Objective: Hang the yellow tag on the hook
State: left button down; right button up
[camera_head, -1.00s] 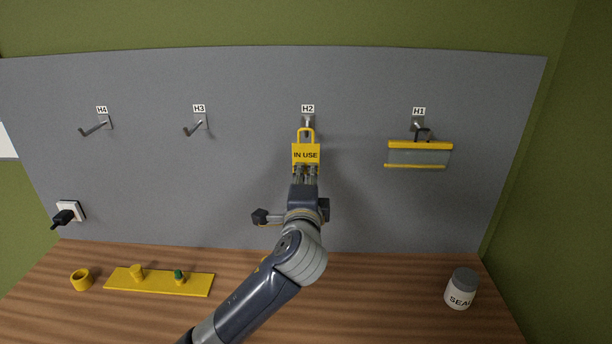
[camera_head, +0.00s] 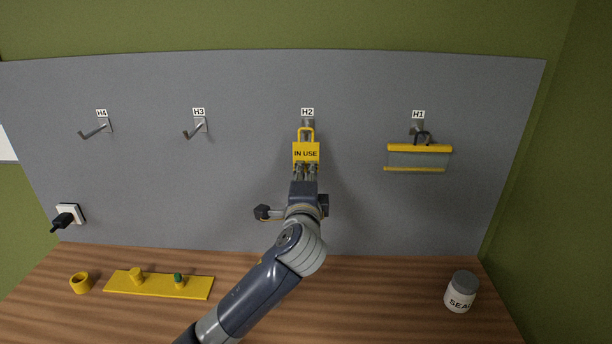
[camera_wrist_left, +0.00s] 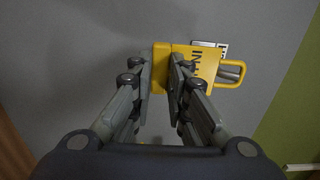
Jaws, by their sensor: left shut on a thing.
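The yellow tag (camera_head: 306,153), marked "IN USE" with a loop at its top, is upright in front of the grey board below the H2 label. My left gripper (camera_head: 306,170) is shut on its lower edge. In the left wrist view the tag (camera_wrist_left: 205,65) sits at the fingertips of the gripper (camera_wrist_left: 162,70). The hook under H2 (camera_head: 308,124) is mostly hidden behind the tag's loop. I cannot tell whether the loop is around the hook or in front of it. My right gripper is not in view.
Hooks H3 (camera_head: 197,129) and H4 (camera_head: 97,130) are empty. A yellow-edged clear holder (camera_head: 418,159) hangs at H1. On the wooden bench (camera_head: 330,300) are a yellow ring (camera_head: 81,283), a yellow strip with pegs (camera_head: 205,288) and a jar (camera_head: 461,291). A black plug (camera_head: 66,217) is at left.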

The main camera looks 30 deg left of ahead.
pick_arm(q)
jog(key=shift+w+a+f, duration=0.3)
jog(key=shift+w+f, duration=0.05)
jog(key=shift+w, duration=0.25)
jog(key=shift+w+a, duration=0.1)
jog(key=shift+a, duration=0.05)
dwell(0.3)
jog(key=shift+w+a+f+b, duration=0.15)
jog(key=shift+w+a+b, duration=0.15)
jog(key=shift+w, duration=0.15)
jog(key=c, duration=1.5)
grip_release()
jog(key=shift+o, duration=0.2)
jog(key=shift+s+d, duration=0.1)
